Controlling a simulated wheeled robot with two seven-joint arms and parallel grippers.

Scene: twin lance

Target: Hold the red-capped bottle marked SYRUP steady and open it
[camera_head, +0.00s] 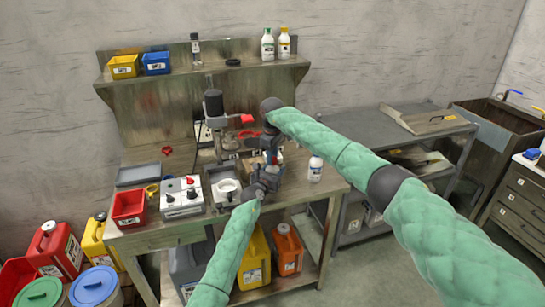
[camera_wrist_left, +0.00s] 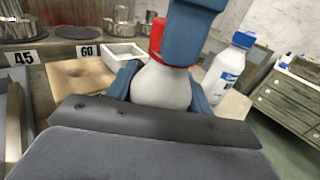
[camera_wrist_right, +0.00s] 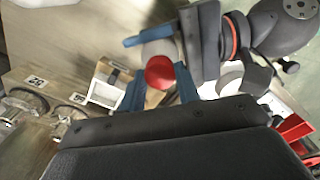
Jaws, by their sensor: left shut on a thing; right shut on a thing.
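The red-capped bottle shows in the left wrist view as a pale body (camera_wrist_left: 160,86) with its red cap (camera_wrist_left: 156,36) above. No SYRUP lettering can be read. My left gripper (camera_head: 268,178) is shut around the bottle's body, one blue finger on each side. My right gripper (camera_head: 270,146) is shut on the red cap, which also shows between its blue fingers in the right wrist view (camera_wrist_right: 160,72). The cap appears to be on the bottle. In the head view my grippers mostly hide the bottle.
A white bottle with a dark blue cap (camera_head: 315,168) stands close by on the bench, right of my grippers. A control box (camera_head: 181,198) and red bin (camera_head: 129,208) stand at left. Two more bottles stand on the shelf (camera_head: 230,73). A grey side table (camera_head: 375,125) is at right.

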